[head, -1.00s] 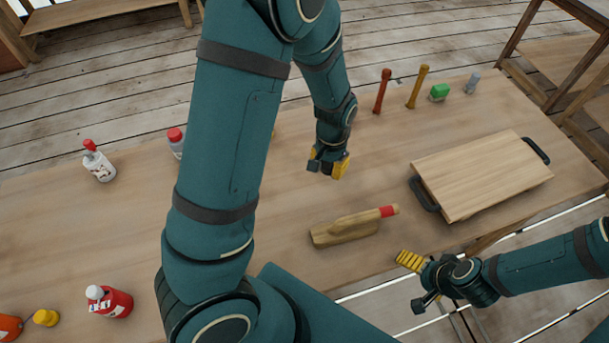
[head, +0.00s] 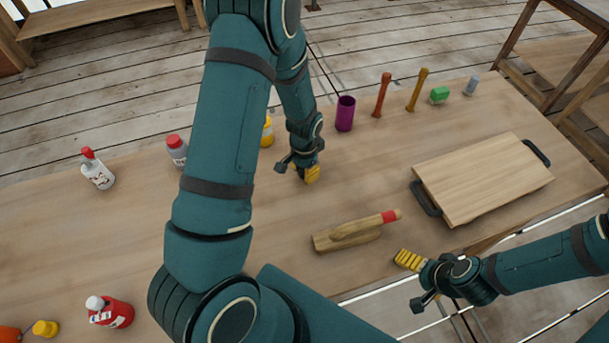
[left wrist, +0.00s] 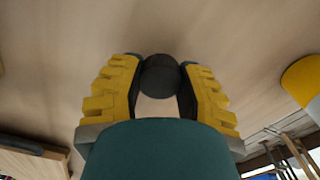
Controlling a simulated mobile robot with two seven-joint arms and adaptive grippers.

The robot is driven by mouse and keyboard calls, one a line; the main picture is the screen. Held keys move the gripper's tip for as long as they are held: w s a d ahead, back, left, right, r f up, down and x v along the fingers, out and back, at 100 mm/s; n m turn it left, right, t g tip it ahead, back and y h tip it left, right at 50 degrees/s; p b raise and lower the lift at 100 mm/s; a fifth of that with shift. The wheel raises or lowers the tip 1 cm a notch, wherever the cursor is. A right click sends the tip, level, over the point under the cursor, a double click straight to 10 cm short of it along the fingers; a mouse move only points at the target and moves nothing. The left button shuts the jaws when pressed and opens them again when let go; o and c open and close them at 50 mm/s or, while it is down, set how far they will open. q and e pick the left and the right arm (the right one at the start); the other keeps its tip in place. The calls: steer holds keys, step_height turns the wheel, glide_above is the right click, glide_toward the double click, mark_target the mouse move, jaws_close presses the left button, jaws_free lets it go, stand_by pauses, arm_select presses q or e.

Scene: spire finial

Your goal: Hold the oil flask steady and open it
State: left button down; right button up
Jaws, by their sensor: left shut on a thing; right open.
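My left gripper (head: 304,173) is low over the middle of the table. In the left wrist view its yellow-padded fingers (left wrist: 160,92) are shut on a dark round thing (left wrist: 160,75); in the head view the gripper hides it. I cannot tell for sure whether this is the oil flask. My right gripper (head: 413,282) is open and empty, off the table's near edge. Several bottles stand on the left: a white one with a red cap (head: 99,174), a grey one with a red cap (head: 177,153), and a red one with a white cap (head: 117,312).
A yellow bottle (head: 267,134) and a purple cup (head: 345,114) stand behind my left gripper. A wooden block with a red-tipped piece (head: 345,237) lies at the front. A board with black handles (head: 480,175) is at right. Table left of centre (head: 100,235) is clear.

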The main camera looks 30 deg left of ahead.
arm_select(q)
step_height(320, 180, down, 3)
steer(key=shift+r, duration=0.15)
steer(key=c, duration=0.7)
jaws_free()
steer(key=shift+o, duration=0.2)
